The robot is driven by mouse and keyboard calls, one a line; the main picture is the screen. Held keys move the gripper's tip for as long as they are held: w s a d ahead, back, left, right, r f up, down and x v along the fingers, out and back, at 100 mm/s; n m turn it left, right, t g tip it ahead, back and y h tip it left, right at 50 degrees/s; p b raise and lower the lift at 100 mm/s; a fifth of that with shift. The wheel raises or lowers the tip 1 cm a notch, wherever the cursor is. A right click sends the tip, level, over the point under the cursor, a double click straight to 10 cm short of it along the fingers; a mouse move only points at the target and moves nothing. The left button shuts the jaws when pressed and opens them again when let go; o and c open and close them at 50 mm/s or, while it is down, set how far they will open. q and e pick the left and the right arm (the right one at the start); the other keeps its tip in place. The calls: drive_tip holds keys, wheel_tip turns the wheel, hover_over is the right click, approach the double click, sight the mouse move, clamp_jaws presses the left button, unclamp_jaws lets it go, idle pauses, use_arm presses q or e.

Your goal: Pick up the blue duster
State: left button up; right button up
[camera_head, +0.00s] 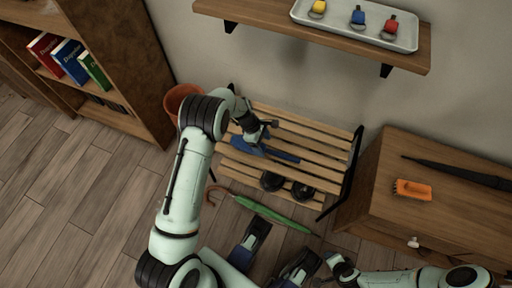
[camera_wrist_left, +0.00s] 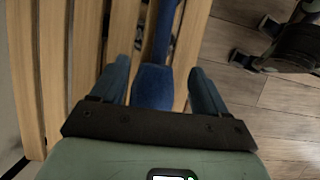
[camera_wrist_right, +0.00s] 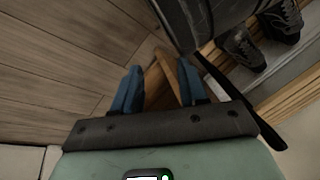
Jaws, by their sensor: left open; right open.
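The blue duster (camera_head: 281,152) lies on the slatted wooden bench (camera_head: 316,147). In the left wrist view its wider part (camera_wrist_left: 153,86) is between my left gripper's fingers, and a narrower blue part runs away from it. My left gripper (camera_head: 247,140) is over the bench at the duster, its fingers apart on either side (camera_wrist_left: 157,78). I cannot tell how far above the slats it is. My right gripper (camera_head: 342,269) is low in the head view, left of the cabinet. In the right wrist view it is open and empty (camera_wrist_right: 159,75).
A wall shelf (camera_head: 270,12) with a tray (camera_head: 338,25) hangs above the bench. A cabinet (camera_head: 375,185) with an orange brush (camera_head: 412,189) stands right. Black shoes (camera_head: 272,181) are at the bench's lower level; a green umbrella (camera_head: 270,214) lies in front. A terracotta pot (camera_head: 178,98) stands left.

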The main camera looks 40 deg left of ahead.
sight(267, 149)
use_arm(q)
drive_tip(key=b+x, duration=0.1)
drive_tip(key=x, duration=0.4)
drive_tip(key=shift+f+b, duration=0.1)
drive_tip(key=shift+b, duration=0.25)
drive_tip(key=c, duration=1.1)
use_arm(e)
drive_tip(key=shift+g, duration=0.6)
drive_tip(key=s+f, duration=0.3)
drive_tip(key=shift+s+d+f, duration=0.1)
drive_tip(key=shift+s+d, duration=0.1)
drive_tip(key=shift+d, duration=0.1)
use_arm(q)
wheel_tip(267, 149, up, 8)
drive_tip(key=p, duration=0.2)
drive_tip(key=shift+w+p, duration=0.1)
drive_tip(key=shift+p, duration=0.2)
use_arm(e)
drive_tip(key=w+r+t, duration=0.1)
drive_tip(key=w+r, duration=0.3)
use_arm(q)
wheel_tip(267, 149, up, 12)
drive_tip(key=p, duration=0.3)
use_arm(e)
drive_tip(key=s+a+r+g+y, duration=0.1)
drive_tip(key=s+a+r, duration=0.2)
drive_tip(key=s, duration=0.2)
drive_tip(key=shift+a+r, duration=0.25)
drive_tip(key=shift+r, duration=0.1)
drive_tip(key=shift+s, duration=0.1)
